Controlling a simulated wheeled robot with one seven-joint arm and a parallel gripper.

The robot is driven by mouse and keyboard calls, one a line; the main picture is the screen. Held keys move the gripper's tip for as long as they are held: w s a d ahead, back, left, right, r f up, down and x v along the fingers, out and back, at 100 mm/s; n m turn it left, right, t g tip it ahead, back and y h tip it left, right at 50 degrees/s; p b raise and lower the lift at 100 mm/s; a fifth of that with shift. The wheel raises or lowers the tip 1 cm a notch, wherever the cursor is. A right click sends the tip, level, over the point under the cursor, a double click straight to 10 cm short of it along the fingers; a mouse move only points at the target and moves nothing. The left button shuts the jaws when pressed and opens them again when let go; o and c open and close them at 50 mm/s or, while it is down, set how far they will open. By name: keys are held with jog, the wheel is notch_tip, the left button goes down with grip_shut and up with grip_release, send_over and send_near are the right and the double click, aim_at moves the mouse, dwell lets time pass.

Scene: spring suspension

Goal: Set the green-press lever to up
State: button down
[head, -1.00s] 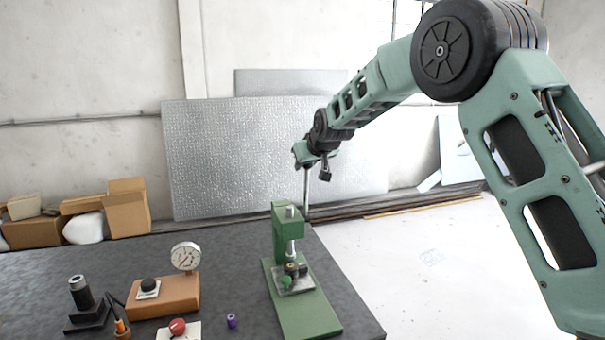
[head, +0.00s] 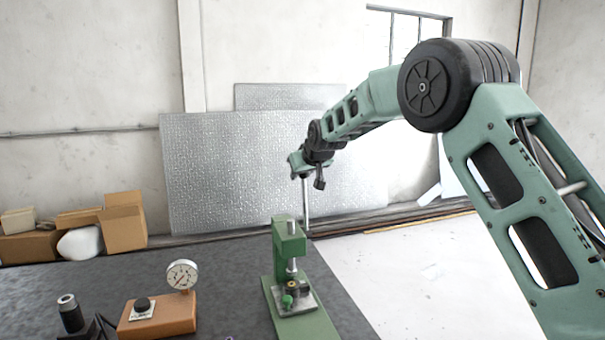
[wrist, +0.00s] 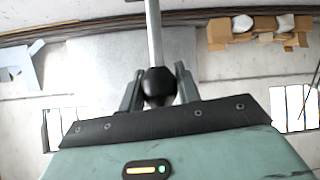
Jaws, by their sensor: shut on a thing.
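The green press (head: 287,245) stands on the dark table in the head view, with a green base and a metal plate. Its lever (head: 306,205) is a silver rod that stands close to upright at the right of the press. My gripper (head: 303,170) is at the lever's top end, above the press. In the wrist view the lever's black knob (wrist: 158,87) sits between the two fingers of my gripper, which is shut on it. The silver rod (wrist: 154,35) runs away from the knob.
An orange-brown block with a dial gauge (head: 182,274) and a black button stands left of the press. A black stand with a metal top (head: 69,312) is further left. Cardboard boxes (head: 124,222) lie behind the table. The floor to the right is clear.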

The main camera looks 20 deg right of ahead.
jog(key=c, duration=1)
grip_release()
jog(key=shift+d+f, duration=0.15)
jog(key=shift+f, duration=0.15)
jog(key=shift+r, duration=0.1)
jog(key=shift+r, duration=0.1)
jog(key=shift+s+r+b, duration=0.2)
jog(key=shift+s+b, duration=0.1)
jog(key=b+v, duration=0.6)
jog(key=v, duration=1)
jog(key=shift+s+r, duration=0.2)
jog(key=shift+s, duration=0.05)
